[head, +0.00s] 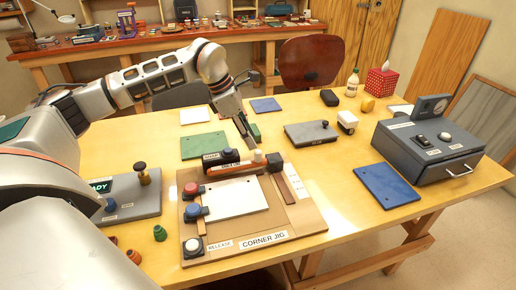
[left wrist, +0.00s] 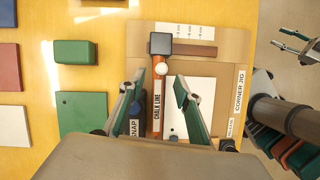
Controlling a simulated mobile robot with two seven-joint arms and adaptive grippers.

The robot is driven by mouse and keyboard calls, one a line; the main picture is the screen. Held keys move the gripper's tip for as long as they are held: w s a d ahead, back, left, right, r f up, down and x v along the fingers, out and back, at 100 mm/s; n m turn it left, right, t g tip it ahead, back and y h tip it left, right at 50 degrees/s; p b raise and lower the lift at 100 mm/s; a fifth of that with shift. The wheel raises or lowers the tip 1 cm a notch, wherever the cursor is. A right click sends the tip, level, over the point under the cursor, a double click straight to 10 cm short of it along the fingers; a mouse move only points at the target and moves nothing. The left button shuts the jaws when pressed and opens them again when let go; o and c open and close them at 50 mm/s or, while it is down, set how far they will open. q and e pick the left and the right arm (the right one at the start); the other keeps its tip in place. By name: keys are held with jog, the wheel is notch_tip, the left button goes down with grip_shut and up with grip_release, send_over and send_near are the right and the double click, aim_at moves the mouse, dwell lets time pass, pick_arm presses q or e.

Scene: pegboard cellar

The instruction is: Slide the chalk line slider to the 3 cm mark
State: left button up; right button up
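The corner jig (head: 300,218) is a tan board on the table. Its orange chalk line strip (left wrist: 157,118) carries a white round knob (left wrist: 162,69) near a dark square block (left wrist: 161,43); the knob also shows in the head view (head: 258,155). A white scale with cm marks (left wrist: 186,32) lies beside a brown bar (left wrist: 195,50). My left gripper (head: 249,140) is open above the jig. In the left wrist view its fingers (left wrist: 160,88) appear on either side of the strip, with nothing between them. My right gripper (left wrist: 290,43) appears open and empty, off the board.
A black SNAP part (head: 220,157), red button (head: 191,189), blue button (head: 194,211) and white RELEASE button (head: 193,246) sit on the jig. A white sheet (head: 236,199) lies on it. A green block (left wrist: 75,52) stands nearby. A grey drawer box (head: 420,150) is at right.

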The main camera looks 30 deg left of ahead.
aim_at(257, 151)
pick_arm(q)
jog(key=shift+x, duration=3.6)
jog(key=shift+d, duration=0.1)
grip_shut()
